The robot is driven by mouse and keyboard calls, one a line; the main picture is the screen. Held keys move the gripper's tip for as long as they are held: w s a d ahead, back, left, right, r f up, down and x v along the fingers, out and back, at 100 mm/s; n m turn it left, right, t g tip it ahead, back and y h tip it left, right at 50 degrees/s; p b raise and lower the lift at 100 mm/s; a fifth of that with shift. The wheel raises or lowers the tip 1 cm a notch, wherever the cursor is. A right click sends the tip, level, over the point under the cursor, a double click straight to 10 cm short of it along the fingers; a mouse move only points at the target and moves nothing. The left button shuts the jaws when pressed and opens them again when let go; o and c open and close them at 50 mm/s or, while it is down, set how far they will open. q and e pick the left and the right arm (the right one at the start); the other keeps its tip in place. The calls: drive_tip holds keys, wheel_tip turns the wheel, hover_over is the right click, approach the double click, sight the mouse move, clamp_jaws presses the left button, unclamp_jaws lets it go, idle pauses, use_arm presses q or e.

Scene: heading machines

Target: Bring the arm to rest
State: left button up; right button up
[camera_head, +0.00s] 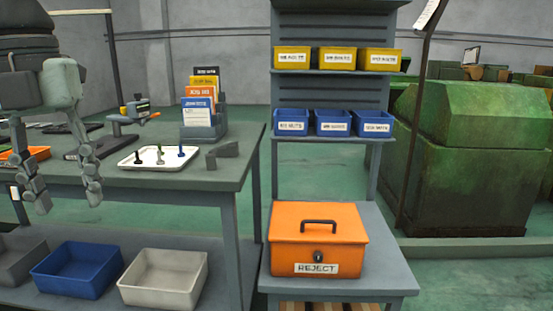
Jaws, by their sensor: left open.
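My left gripper (66,200) hangs at the left side of the head view, fingers pointing down. Its two fingers are wide apart and nothing is between them. It is in front of the grey workbench (205,176), with its fingertips overlapping the bench's front edge in the picture; I cannot tell the exact gap. My right gripper is not in view.
A white tray (135,163) with three small upright bolts stands on the bench, near a card holder (207,131). Blue (75,285) and light grey (160,290) bins sit below. An orange reject box (318,238) stands right, before a bin rack (340,92).

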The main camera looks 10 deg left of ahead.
use_arm(q)
drive_tip(key=w+d+f+n+t+h, duration=0.1)
drive_tip(key=w+f+n+t+h, duration=0.2)
drive_tip(key=w+t+h, duration=0.45)
drive_tip(key=w+d+f+n+t+h, duration=0.1)
drive_tip(key=w+f+n+t+h, duration=0.3)
drive_tip(key=w, duration=0.6)
drive_tip(key=w+a+f+n+t+y, duration=0.25)
drive_tip(key=a+f+n+y, duration=0.35)
drive_tip(key=f, duration=0.3)
drive_tip(key=w+a+f+n+t+y, duration=0.2)
drive_tip(key=a+f+n+t+y, duration=0.15)
drive_tip(key=a+f+n, duration=0.45)
drive_tip(key=s+f+n+g+y, duration=0.3)
drive_tip(key=s+f, duration=0.2)
drive_tip(key=f, duration=0.7)
drive_tip(key=s+f+n+g+y, duration=0.25)
drive_tip(key=s+f, duration=0.25)
drive_tip(key=f, duration=0.8)
drive_tip(key=s+d+f+n+g+h, duration=0.2)
drive_tip(key=s+d+f+g, duration=0.6)
drive_tip(key=s+d+f, duration=0.8)
wheel_tip(320, 180, down, 2)
drive_tip(key=s, duration=0.2)
drive_tip(key=shift+s+d+g, duration=0.25)
drive_tip(key=shift+s+g, duration=0.05)
drive_tip(key=shift+g, duration=0.1)
